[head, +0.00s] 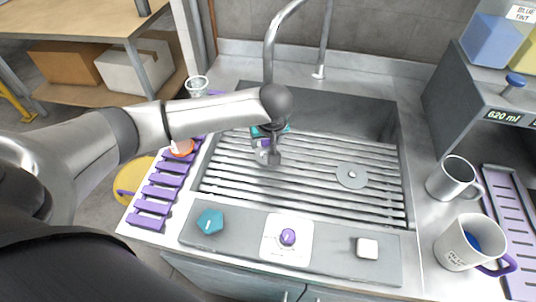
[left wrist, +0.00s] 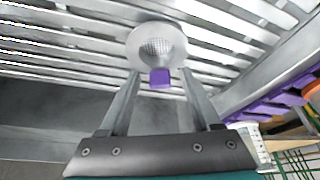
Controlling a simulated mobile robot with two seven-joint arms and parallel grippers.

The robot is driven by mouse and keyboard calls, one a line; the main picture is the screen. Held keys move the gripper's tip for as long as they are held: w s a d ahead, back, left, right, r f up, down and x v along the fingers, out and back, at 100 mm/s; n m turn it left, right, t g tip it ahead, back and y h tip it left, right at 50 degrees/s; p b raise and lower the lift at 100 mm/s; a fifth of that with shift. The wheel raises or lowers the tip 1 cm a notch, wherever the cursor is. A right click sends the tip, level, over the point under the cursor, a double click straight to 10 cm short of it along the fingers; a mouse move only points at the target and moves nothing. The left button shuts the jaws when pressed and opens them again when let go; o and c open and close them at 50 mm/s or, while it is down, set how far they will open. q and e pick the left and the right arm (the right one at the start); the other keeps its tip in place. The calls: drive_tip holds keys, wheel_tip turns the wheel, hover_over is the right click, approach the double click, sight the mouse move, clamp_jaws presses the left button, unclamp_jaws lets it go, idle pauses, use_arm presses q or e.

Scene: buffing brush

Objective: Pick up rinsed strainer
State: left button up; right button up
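The strainer (left wrist: 158,46) is a small round metal mesh cup with a pale rim and a purple tab (left wrist: 160,78). In the left wrist view it sits by the slatted rack, just beyond my left fingertips. My left gripper (left wrist: 160,74) is open, with one finger on each side of the purple tab and gaps between. In the head view my left gripper (head: 267,158) points down over the left part of the sink rack, and it mostly hides the strainer. My right gripper is in neither view.
The sink rack (head: 310,190) has metal slats and a round disc (head: 352,175). A faucet (head: 270,45) rises behind my left wrist. A purple slatted rack (head: 160,192) lies left. Two mugs (head: 455,178) (head: 462,245) stand right. A teal knob (head: 210,221) is in front.

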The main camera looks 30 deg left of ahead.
use_arm(q)
clamp_jaws()
idle(0.4)
drive_tip(key=shift+s+d+r, duration=0.1)
